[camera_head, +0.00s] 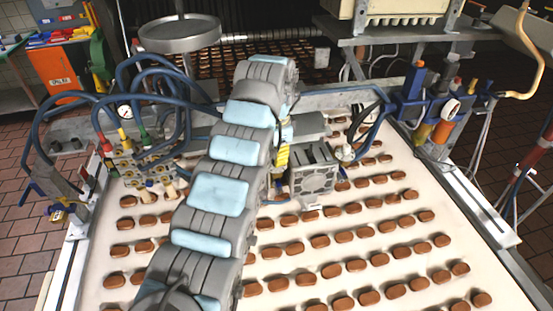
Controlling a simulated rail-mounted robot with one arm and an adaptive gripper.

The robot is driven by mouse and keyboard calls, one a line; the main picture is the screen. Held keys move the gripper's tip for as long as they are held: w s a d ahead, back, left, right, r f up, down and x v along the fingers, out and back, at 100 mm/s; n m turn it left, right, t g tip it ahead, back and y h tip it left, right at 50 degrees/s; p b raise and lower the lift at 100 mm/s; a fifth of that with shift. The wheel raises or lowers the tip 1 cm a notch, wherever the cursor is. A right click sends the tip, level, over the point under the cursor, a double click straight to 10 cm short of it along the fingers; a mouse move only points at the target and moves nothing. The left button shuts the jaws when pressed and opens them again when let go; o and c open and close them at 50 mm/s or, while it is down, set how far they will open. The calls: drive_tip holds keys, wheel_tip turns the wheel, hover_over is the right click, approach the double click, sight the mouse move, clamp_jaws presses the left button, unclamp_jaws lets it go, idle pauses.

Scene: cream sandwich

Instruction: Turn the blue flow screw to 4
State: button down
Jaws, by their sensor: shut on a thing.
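My grey and light blue arm reaches up the middle of the view and bends over at the machine's crossbar. My gripper is hidden behind the arm, so its fingers and anything in them cannot be seen. I cannot make out the blue flow screw or its scale numbers. A valve block (145,170) with red, green and yellow fittings and dark blue hoses stands left of the arm. A blue fixture (412,92) with a gauge and orange and yellow parts stands at the right end of the crossbar.
A white conveyor belt (215,293) carries rows of brown biscuits under the arm. A round metal tray (180,33) is at the upper left. An orange cabinet (56,72) stands at the far left.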

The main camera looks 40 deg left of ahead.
idle(0.3)
drive_tip(key=c, duration=0.9)
unclamp_jaws()
drive_tip(key=shift+d, duration=0.1)
drive_tip(key=shift+r+n+p, duration=0.1)
drive_tip(key=shift+n+p, duration=0.2)
drive_tip(key=shift+p, duration=0.05)
